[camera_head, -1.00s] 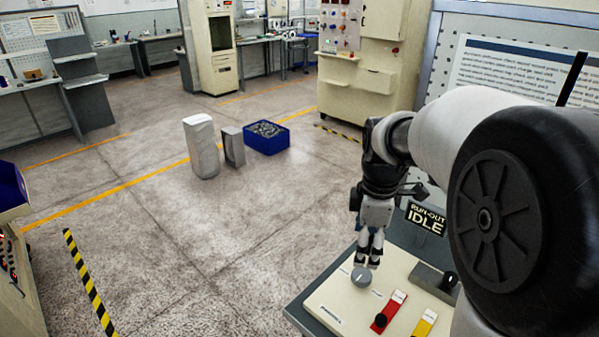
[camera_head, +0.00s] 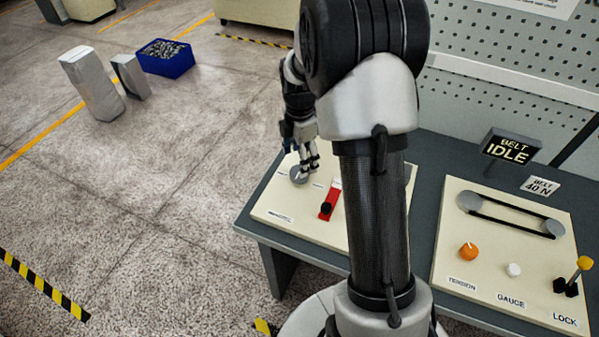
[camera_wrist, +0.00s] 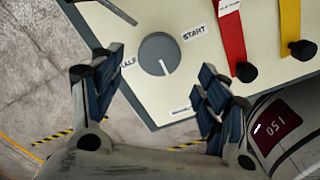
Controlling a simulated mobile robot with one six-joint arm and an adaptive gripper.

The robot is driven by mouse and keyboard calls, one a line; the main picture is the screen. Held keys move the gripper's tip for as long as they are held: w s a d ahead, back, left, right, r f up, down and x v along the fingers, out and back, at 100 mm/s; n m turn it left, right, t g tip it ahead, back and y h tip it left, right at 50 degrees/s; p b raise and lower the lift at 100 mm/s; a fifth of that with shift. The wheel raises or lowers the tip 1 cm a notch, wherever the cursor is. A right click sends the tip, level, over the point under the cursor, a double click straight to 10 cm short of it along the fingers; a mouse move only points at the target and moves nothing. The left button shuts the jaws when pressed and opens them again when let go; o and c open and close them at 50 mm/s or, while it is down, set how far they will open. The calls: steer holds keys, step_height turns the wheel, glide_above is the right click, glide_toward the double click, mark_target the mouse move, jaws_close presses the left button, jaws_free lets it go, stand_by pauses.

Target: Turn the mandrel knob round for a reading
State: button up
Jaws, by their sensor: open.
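The mandrel knob (camera_head: 299,175) is a round grey dial on a cream panel (camera_head: 274,208). In the wrist view the knob (camera_wrist: 155,48) has a white pointer line that points down in the picture, away from the START label (camera_wrist: 194,33) on its right. Another label at its left is partly covered by a finger. My gripper (camera_head: 308,165) is over the knob, fingers down. In the wrist view my gripper (camera_wrist: 158,68) is open, with the knob showing between its fingertips and a gap on each side. I cannot tell its height above the knob.
A red slider (camera_head: 331,200) with a black knob stands right of the mandrel knob; a yellow one (camera_wrist: 290,25) is beyond it.

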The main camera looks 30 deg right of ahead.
step_height(320, 180, down, 6)
steer(key=shift+r+b, duration=0.25)
steer(key=shift+b, duration=0.4)
steer(key=shift+c, duration=0.5)
steer(key=c, duration=1)
